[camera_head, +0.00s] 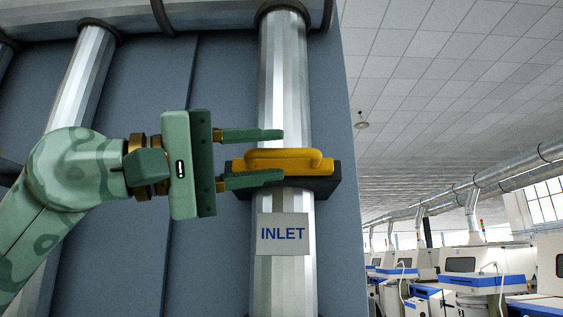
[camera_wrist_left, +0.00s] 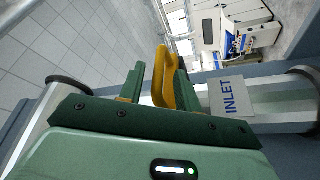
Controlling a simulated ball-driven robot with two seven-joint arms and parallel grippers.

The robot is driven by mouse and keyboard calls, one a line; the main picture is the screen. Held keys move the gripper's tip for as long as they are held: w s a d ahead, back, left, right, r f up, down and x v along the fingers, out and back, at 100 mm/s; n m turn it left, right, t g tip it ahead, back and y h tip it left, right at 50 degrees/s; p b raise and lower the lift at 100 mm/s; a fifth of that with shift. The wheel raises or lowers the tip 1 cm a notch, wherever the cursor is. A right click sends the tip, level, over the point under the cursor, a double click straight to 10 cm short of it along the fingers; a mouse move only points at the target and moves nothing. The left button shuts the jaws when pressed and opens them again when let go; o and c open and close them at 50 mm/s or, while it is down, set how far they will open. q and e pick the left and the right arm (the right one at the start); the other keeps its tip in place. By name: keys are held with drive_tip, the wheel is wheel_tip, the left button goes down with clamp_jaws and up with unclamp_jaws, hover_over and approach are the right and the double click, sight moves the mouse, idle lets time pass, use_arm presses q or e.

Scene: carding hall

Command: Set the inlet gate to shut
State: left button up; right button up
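The inlet gate has a yellow handle (camera_head: 290,158) on a dark block (camera_head: 325,184) set across a vertical metal pipe (camera_head: 284,80). A sign reading INLET (camera_head: 283,234) is on the pipe below it. My left gripper (camera_head: 281,156) reaches in from the left and is open. One finger lies above the handle and the other overlaps its lower left part. In the left wrist view, the yellow handle (camera_wrist_left: 164,80) shows between the spread fingers (camera_wrist_left: 161,70), nearer the finger on the sign's side. I cannot tell whether a finger touches it. My right gripper is not in view.
A blue-grey panel (camera_head: 225,90) stands behind the pipe. Another metal pipe (camera_head: 80,80) runs at the left, and a horizontal duct (camera_head: 215,15) crosses the top. White and blue machines (camera_head: 470,282) stand far off at the right. Space right of the panel is open.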

use_arm(q)
drive_tip(key=b+v, duration=0.3)
drive_tip(key=v, duration=1)
drive_tip(key=shift+w+a+f+b, duration=0.2)
drive_tip(key=shift+a+b, duration=0.1)
drive_tip(key=shift+b, duration=0.1)
drive_tip(key=shift+s, duration=0.1)
